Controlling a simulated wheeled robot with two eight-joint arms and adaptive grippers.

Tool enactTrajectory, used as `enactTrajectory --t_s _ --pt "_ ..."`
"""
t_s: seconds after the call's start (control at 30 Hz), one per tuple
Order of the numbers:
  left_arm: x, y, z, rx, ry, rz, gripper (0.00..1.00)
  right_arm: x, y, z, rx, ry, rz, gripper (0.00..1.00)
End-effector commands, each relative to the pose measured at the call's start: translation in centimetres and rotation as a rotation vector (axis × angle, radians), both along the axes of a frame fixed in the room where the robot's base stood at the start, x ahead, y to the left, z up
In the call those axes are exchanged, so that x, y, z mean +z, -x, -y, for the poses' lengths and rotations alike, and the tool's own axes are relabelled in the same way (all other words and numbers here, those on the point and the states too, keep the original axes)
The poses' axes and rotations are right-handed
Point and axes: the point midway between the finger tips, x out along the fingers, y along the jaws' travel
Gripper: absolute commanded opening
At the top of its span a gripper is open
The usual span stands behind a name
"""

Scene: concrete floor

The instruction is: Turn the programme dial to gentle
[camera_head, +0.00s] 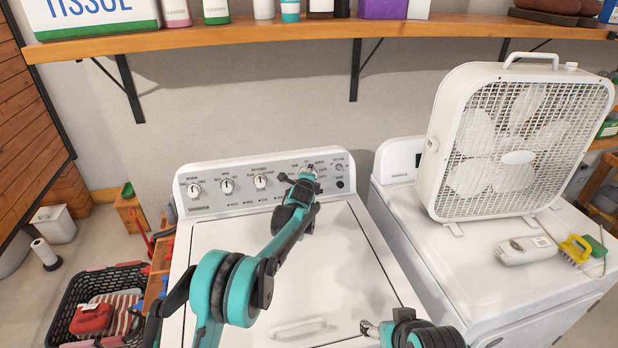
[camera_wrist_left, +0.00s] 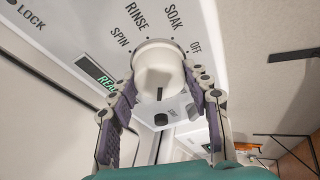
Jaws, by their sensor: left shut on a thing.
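The white programme dial (camera_wrist_left: 157,68) is on the washer's control panel (camera_wrist_left: 80,30). Spin, rinse, soak and off are printed around the part of its rim seen in the left wrist view; a gentle label is not visible there. A short dark mark shows on the dial's lower face. My left gripper (camera_wrist_left: 160,80) is shut on the dial, with one finger on each side. In the head view my left gripper (camera_head: 308,174) covers most of the dial at the panel's right part. My right gripper (camera_head: 370,328) is low over the washer lid, away from the panel; its fingers are unclear.
Three other knobs (camera_head: 227,186) sit left on the panel. A black button (camera_head: 340,184) and a lit green display (camera_wrist_left: 97,75) are near the dial. A box fan (camera_head: 520,145) stands on the right-hand machine (camera_head: 480,285). A wooden shelf (camera_head: 300,40) runs above.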

Motion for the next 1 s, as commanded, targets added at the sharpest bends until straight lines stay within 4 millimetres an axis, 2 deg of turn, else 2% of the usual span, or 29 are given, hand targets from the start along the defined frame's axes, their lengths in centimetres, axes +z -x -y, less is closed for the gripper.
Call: enactTrajectory --t_s 0.27,0.3,0.37,0.4,0.77,0.87,1.0 --pt "-0.1 0.0 0.0 0.001 -0.001 -0.001 0.19 0.0 0.0 0.0 0.0 0.0 0.0 0.64" --pt "-0.1 0.0 0.0 0.001 -0.001 -0.001 0.5 0.0 0.0 0.0 0.0 0.0 0.0 0.64" --pt "0.0 0.0 0.0 0.001 -0.001 -0.001 0.66 0.0 0.0 0.0 0.0 0.0 0.0 0.64" --pt "0.0 0.0 0.0 0.0 -0.001 -0.001 0.69 0.0 0.0 0.0 0.0 0.0 0.0 0.64" --pt "0.2 0.3 0.0 0.0 0.0 0.0 0.69 0.0 0.0 0.0 0.0 0.0 0.0 0.64" --pt "0.6 1.3 -0.2 0.0 -0.001 0.0 0.69 0.0 0.0 0.0 0.0 0.0 0.0 0.64" --pt "1.5 3.7 -0.5 -0.001 -0.002 0.0 0.69 0.0 0.0 0.0 0.0 0.0 0.0 0.64"
